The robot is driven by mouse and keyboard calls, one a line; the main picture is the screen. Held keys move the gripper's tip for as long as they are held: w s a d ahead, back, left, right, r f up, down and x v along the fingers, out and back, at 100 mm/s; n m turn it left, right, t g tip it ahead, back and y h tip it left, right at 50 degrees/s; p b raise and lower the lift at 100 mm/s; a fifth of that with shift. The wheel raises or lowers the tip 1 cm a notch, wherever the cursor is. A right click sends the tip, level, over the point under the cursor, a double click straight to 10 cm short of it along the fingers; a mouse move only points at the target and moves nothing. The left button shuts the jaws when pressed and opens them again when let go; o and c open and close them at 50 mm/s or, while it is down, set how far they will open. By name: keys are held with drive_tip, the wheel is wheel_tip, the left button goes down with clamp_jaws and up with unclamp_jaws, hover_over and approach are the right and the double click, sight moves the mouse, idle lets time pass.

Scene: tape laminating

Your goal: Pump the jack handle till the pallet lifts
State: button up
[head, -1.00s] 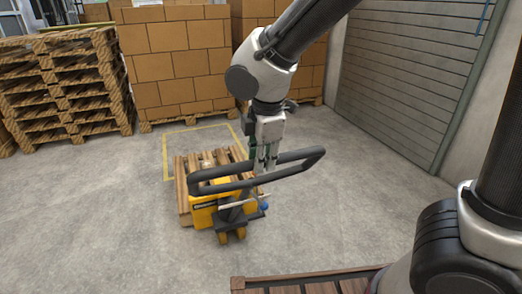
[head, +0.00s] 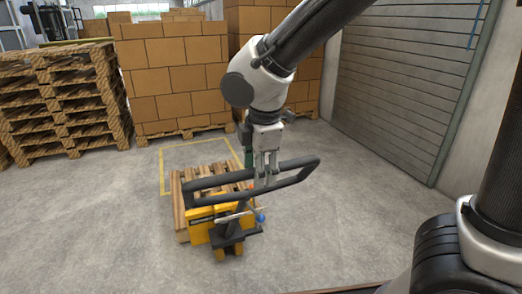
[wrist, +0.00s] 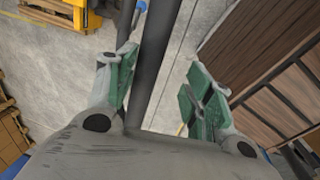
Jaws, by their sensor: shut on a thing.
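The yellow pallet jack (head: 203,222) stands on the concrete floor at the centre of the head view, with its forks toward a small wooden pallet (head: 179,190). Its dark looped handle (head: 301,181) tilts up to the right. My gripper (head: 267,182) points down from above and is shut on the handle's bar. In the wrist view the handle (wrist: 153,65) runs between my green-padded fingers (wrist: 160,95). The jack and handle hide part of the pallet, and I cannot tell whether it is clear of the floor.
A yellow floor outline (head: 162,170) surrounds the pallet area. Stacked empty pallets (head: 60,105) and carton stacks (head: 175,75) stand behind. A grey shutter (head: 405,80) lines the right wall. Brown slats (wrist: 250,50) show at right in the wrist view. Floor at left is clear.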

wheel_tip(320, 180, up, 10)
drive_tip(key=s, duration=0.2)
drive_tip(key=shift+d, duration=0.25)
drive_tip(key=shift+r, duration=0.1)
